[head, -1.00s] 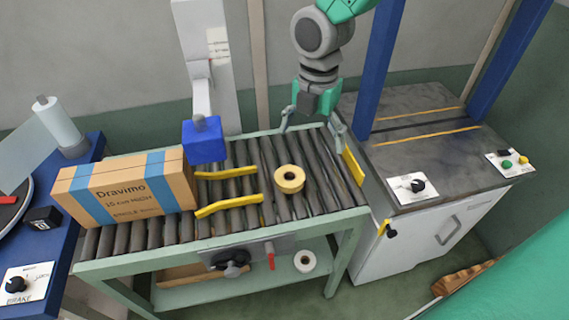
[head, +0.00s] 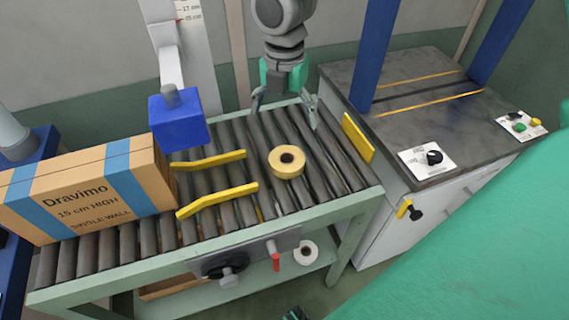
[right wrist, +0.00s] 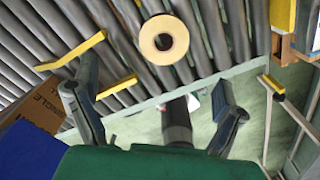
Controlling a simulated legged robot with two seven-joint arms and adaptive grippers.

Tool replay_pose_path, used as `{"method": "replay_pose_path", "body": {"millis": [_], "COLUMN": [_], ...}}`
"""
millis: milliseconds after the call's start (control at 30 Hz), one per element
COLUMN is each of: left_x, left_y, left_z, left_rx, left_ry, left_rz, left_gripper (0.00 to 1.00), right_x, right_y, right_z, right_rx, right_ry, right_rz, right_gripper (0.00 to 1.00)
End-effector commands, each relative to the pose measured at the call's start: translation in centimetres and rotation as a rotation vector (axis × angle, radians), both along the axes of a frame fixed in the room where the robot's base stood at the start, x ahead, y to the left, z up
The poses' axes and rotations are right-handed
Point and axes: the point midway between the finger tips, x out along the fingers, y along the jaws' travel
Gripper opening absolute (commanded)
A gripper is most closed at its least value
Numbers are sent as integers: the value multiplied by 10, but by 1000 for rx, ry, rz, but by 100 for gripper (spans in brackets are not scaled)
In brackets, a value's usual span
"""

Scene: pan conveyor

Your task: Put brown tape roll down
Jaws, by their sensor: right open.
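The tan tape roll with a brown core (head: 286,162) lies flat on the conveyor rollers, to the right of the yellow guide bars. It also shows in the right wrist view (right wrist: 164,40), with nothing gripping it. My right gripper (head: 286,108) hangs behind the roll in the head view picture, its fingers spread and empty. In the right wrist view the open fingers (right wrist: 158,110) are apart from the roll, which appears above them in the picture. My left gripper cannot be made out in either view.
A Dravimo cardboard box (head: 88,190) stands on the conveyor at left, by a blue block (head: 180,120). A yellow plate (head: 358,138) is at the conveyor's right end, beside a dark-topped cabinet (head: 420,120). A white roll (head: 306,252) sits on the lower shelf.

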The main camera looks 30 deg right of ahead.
Motion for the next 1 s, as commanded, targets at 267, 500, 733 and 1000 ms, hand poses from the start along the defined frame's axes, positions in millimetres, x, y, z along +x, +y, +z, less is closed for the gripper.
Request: {"method": "replay_pose_path", "body": {"millis": [267, 500, 733, 1000], "left_x": [0, 0, 0, 0], "left_y": [0, 0, 0, 0], "left_z": [-13, -16, -24, -31], "left_rx": [0, 0, 0, 0], "left_ry": [0, 0, 0, 0], "left_rz": [0, 0, 0, 0], "left_gripper": [87, 87, 87, 87], "right_x": [-1, -1, -4, -5], "right_y": [-2, -3, -4, -6], "right_z": [-58, -75, -100, -127], "right_rx": [1, 2, 1, 2], "right_ry": [3, 1, 4, 1], "right_rz": [0, -1, 0, 0], "right_gripper": [91, 91, 91, 91]}}
